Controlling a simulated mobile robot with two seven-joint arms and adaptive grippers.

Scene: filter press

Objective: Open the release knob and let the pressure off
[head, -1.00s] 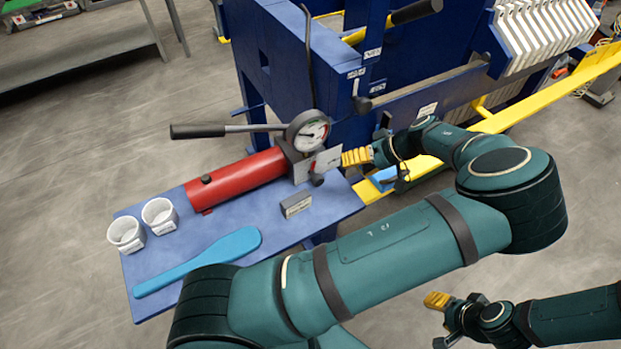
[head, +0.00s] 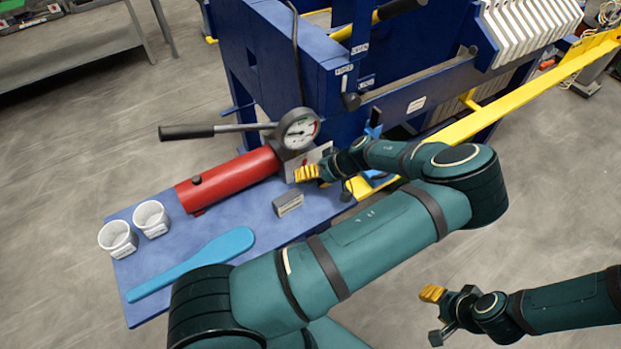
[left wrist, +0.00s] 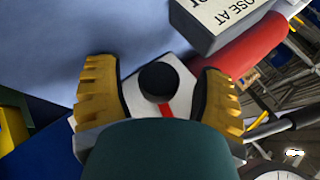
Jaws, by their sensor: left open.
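The release knob (left wrist: 158,82) shows in the left wrist view as a round black knob with a red bar, on a white plate (left wrist: 182,75). My left gripper (head: 307,173) is open, its yellow fingers either side of the knob with gaps. In the head view these fingers hide the knob; part of the plate (head: 318,154) shows behind them. The pressure gauge (head: 298,130) has a white dial beside the pump; its reading is too small to tell. My right gripper (head: 433,293) hangs at the lower right, away from the press; its opening is unclear.
The red pump cylinder (head: 232,180) and its black-gripped lever (head: 190,131) lie left of the gauge. A grey sign block (head: 288,203) stands close to my left gripper. Two white cups (head: 150,219) and a blue paddle (head: 195,262) are on the blue shelf (head: 260,238).

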